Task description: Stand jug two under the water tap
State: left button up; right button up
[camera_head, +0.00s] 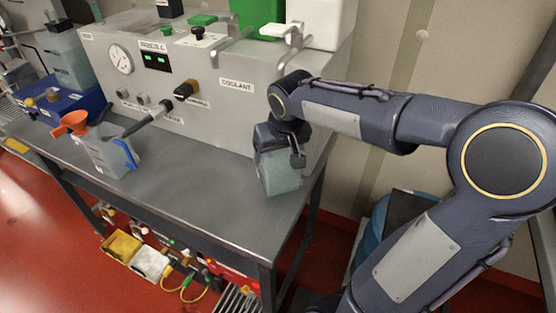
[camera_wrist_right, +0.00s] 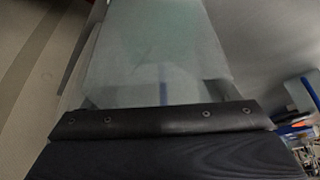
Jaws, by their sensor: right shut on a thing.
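My right gripper (camera_head: 282,148) is shut on a translucent pale green jug (camera_head: 280,176) at the right end of the grey bench. The jug also fills the upper middle of the right wrist view (camera_wrist_right: 150,55). Its base is at or just above the bench top; I cannot tell which. The gripper hides its upper part. Another translucent jug (camera_head: 108,155) with an orange funnel and a blue handle stands at the left of the bench. I cannot read a number on either jug. A black and brass tap fitting (camera_head: 185,90) sticks out of the panel. My left gripper is not in view.
A large grey machine (camera_head: 235,115) marked COOLANT stands along the back of the bench (camera_head: 205,180). A blue box (camera_head: 70,105) is at the far left. The bench between the two jugs is clear. Yellow and white boxes (camera_head: 122,246) are below.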

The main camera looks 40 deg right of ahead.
jog(key=shift+w+d+f, duration=0.15)
jog(key=shift+w+f, duration=0.05)
jog(key=shift+w+d+f, duration=0.1)
jog(key=shift+f, duration=0.85)
jog(key=shift+w+d+f, duration=0.1)
jog(key=shift+f, duration=0.85)
jog(key=shift+f+b, duration=0.2)
jog(key=shift+b, duration=0.1)
jog(key=o, duration=1.3)
jog(key=shift+r, duration=0.1)
